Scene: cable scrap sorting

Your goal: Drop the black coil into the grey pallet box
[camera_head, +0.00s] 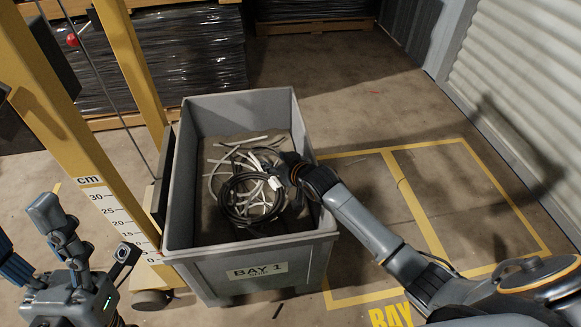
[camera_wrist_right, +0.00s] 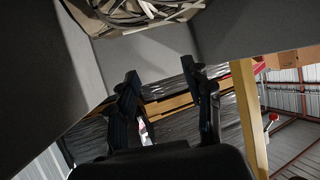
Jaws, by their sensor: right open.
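The grey pallet box (camera_head: 240,270) stands on the floor with a "BAY 1" label on its front; its inner wall shows in the right wrist view (camera_wrist_right: 150,60). The black coil (camera_head: 226,207) lies inside it among pale cable scraps. Part of the coil shows at the top of the right wrist view (camera_wrist_right: 112,16). My right gripper (camera_head: 285,172) is over the box at the coil's upper right, open, with empty space between its fingers (camera_wrist_right: 163,78). In the head view it hides part of the coil. My left gripper (camera_head: 28,232) is outside the box at lower left, open and empty.
Pale cable scraps (camera_head: 232,158) lie in the box. A yellow post with a cm scale (camera_head: 100,195) stands close to the box's left side. Black-wrapped pallet loads (camera_head: 200,50) stand behind. Floor marked with yellow lines (camera_head: 400,190) is clear at right, before a shutter (camera_head: 520,70).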

